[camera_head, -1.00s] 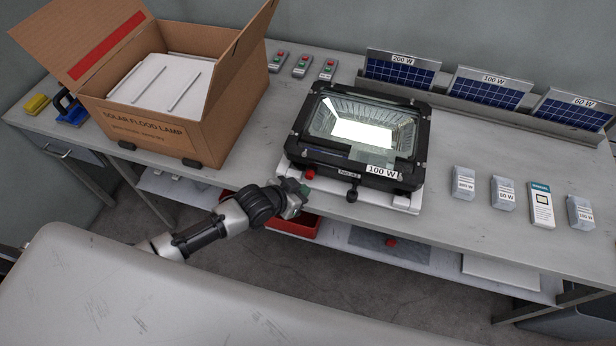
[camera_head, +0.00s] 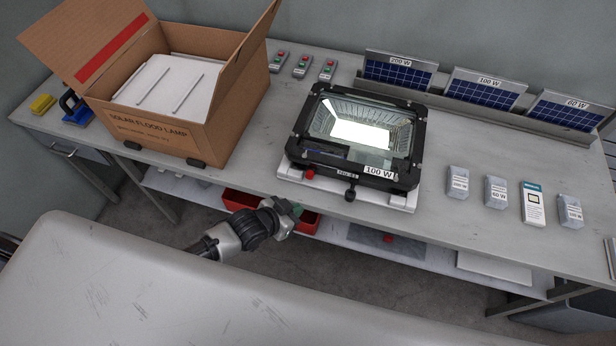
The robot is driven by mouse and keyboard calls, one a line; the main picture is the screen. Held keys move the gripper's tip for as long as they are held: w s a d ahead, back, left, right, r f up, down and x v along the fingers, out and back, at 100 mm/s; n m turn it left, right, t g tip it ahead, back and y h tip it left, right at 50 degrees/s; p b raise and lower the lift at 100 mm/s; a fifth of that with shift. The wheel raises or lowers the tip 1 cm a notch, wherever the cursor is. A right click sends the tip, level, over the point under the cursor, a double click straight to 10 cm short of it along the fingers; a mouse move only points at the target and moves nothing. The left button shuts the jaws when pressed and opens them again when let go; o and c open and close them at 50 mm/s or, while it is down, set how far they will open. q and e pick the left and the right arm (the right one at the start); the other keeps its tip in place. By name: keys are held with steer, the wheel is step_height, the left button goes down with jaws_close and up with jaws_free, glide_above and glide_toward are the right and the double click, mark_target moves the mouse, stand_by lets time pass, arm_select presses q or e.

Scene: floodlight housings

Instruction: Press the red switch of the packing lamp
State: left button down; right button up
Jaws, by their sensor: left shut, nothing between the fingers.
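The packing lamp (camera_head: 360,133) is a black-framed floodlight marked 100 W, lying face up on a white base at the bench's front edge. Its panel shows bright white. The red switch (camera_head: 310,174) sits at the lamp's front left corner and is uncovered. My left gripper (camera_head: 296,211) is shut and empty. It is in front of the bench edge, below and a little left of the red switch in the picture, apart from it. My right gripper is not in view.
An open cardboard box (camera_head: 190,105) stands left of the lamp. Solar panels (camera_head: 484,88) stand in a rack behind, and several small packs (camera_head: 495,191) stand at right. A red bin (camera_head: 240,201) is on the lower shelf behind my gripper. The bench right of the lamp is partly clear.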

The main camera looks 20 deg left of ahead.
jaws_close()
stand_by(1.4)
